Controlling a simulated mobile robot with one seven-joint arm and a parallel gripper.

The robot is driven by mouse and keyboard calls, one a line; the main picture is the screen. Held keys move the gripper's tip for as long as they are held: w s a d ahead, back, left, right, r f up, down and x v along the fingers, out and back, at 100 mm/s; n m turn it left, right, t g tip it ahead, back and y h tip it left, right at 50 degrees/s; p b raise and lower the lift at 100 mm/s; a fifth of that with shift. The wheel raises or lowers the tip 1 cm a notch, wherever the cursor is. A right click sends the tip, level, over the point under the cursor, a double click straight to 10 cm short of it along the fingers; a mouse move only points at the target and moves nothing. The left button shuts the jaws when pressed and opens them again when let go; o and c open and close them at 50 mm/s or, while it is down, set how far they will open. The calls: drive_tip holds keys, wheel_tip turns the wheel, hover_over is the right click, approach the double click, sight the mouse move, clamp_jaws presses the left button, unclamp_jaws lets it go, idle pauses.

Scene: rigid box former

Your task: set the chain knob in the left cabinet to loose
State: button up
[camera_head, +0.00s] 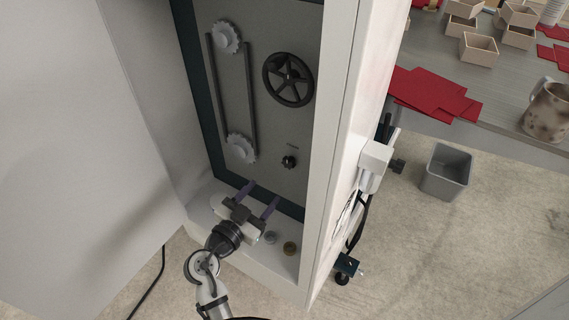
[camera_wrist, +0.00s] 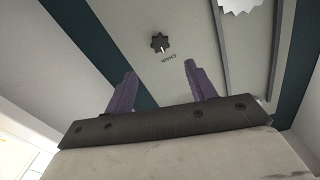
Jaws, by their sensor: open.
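The chain knob (camera_head: 289,162) is a small black lobed knob on the grey back panel inside the open cabinet, low and right of the chain. In the wrist view the knob (camera_wrist: 160,43) shows upside down with a pale pointer mark, and a small label reading "CHAIN" beside it. Any setting marks are too small to read. My gripper (camera_head: 257,196) is inside the cabinet near its floor, below and left of the knob and apart from it. Its two purple fingers (camera_wrist: 163,88) are spread, with nothing between them.
A black handwheel (camera_head: 288,80) sits above the knob. Two grey sprockets (camera_head: 241,148) with a dark chain are to the left. The cabinet's right wall (camera_head: 340,140) stands close by. A grey bin (camera_head: 446,172) stands outside, right.

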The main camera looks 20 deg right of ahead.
sight(287, 164)
drive_tip(key=p+x, duration=0.4)
drive_tip(key=x, duration=0.8)
drive_tip(key=shift+p, duration=0.35)
drive_tip(key=c, duration=1)
drive_tip(key=shift+o, duration=0.2)
